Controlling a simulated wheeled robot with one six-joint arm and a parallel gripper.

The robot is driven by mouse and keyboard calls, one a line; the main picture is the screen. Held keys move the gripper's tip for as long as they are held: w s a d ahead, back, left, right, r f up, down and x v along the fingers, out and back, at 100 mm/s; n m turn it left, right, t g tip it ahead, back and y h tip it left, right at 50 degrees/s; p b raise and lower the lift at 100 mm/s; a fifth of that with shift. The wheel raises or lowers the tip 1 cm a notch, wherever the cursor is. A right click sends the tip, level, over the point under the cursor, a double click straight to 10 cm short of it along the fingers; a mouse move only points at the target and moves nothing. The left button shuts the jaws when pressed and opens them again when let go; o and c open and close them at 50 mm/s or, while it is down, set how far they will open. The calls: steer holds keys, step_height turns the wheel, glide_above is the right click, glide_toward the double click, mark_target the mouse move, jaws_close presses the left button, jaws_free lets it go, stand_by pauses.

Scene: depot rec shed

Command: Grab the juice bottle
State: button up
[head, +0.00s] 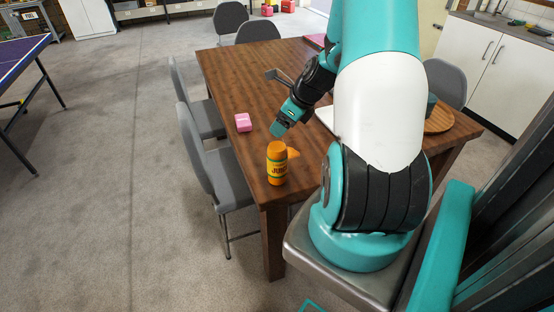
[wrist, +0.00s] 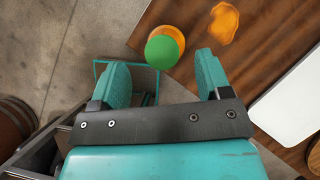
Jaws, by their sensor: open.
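The juice bottle (head: 277,163) is orange with a dark label band, and stands upright near the corner of the wooden table (head: 232,75). In the wrist view the bottle (wrist: 163,49) shows from above, with a green cap, just beyond and between the fingertips. My gripper (head: 279,129) is above the table, just behind the bottle in the head view. In the wrist view my gripper (wrist: 160,75) has its two teal fingers wide apart with nothing between them. The bottle appears apart from both fingers.
An orange patch (wrist: 222,22) lies on the table beside the bottle. A pink block (head: 243,122) sits near the table's left edge. A white flat object (wrist: 290,100) and a round wooden board (head: 438,121) lie to the right. Grey chairs (head: 205,165) line the left side.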

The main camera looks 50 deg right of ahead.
steer(key=p, duration=0.2)
glide_above(277, 155)
steer(key=w+d, duration=0.2)
steer(key=w, duration=0.1)
steer(key=shift+s+d+f, duration=0.1)
steer(key=shift+f, duration=1.15)
steer(key=shift+s+d+f, duration=0.1)
steer(key=shift+f, duration=1.1)
jaws_close()
